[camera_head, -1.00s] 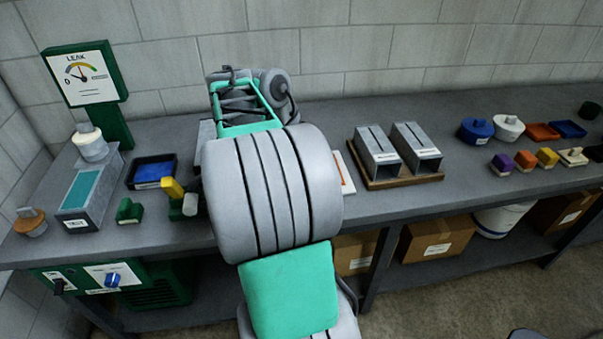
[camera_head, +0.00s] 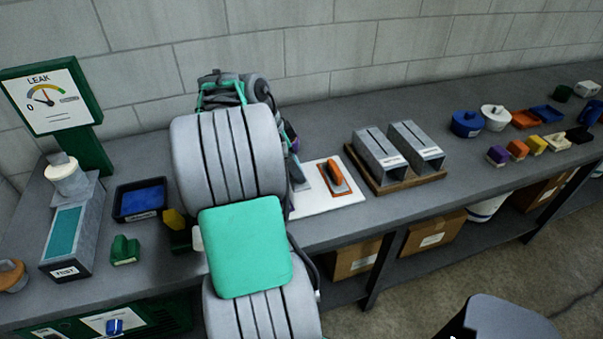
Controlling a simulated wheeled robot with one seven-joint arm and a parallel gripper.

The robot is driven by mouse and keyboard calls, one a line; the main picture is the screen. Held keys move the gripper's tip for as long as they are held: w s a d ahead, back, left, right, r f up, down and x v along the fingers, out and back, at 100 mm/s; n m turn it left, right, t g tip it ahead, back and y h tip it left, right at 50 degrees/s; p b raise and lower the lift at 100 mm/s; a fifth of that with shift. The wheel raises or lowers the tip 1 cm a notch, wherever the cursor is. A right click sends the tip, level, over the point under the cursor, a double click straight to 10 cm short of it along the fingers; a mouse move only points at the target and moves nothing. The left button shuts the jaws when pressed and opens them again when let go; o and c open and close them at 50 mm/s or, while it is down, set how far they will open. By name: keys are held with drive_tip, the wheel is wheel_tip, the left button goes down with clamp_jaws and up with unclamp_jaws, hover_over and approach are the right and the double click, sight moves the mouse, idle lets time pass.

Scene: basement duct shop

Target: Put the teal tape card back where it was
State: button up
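No separate teal tape card can be made out. A teal rectangle (camera_head: 68,233) lies along the top of the grey box labelled TEST (camera_head: 73,262) at the left of the bench; I cannot tell whether it is the card. Two grey metal sleeves with slots (camera_head: 378,156) (camera_head: 415,147) stand side by side on a wooden base (camera_head: 394,186) at mid bench. My arm rises across the picture left of them and hides part of the bench. My gripper is hidden behind my arm, so its fingers and anything in them do not show.
A white board (camera_head: 318,207) holds an orange-handled tool (camera_head: 337,180). A leak gauge (camera_head: 45,97), a black tray with a blue inside (camera_head: 141,199) and a green block (camera_head: 124,250) stand left. Lidded pots (camera_head: 466,123) and several coloured blocks stand right.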

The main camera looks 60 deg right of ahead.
drive_tip(key=d+f, duration=0.3)
drive_tip(key=f, duration=0.1)
drive_tip(key=d+f+p, duration=0.1)
drive_tip(key=d+f, duration=0.1)
drive_tip(key=shift+s+d+f, duration=0.15)
drive_tip(key=shift+s+d, duration=0.15)
drive_tip(key=shift+s, duration=0.1)
wheel_tip(320, 180, down, 3)
drive_tip(key=shift+r+p, duration=0.15)
drive_tip(key=shift+p, duration=0.6)
drive_tip(key=shift+f+b, duration=0.4)
drive_tip(key=o, duration=1.1)
drive_tip(key=shift+r, duration=0.1)
drive_tip(key=shift+r, duration=0.1)
drive_tip(key=v, duration=1.2)
drive_tip(key=shift+b, duration=0.3)
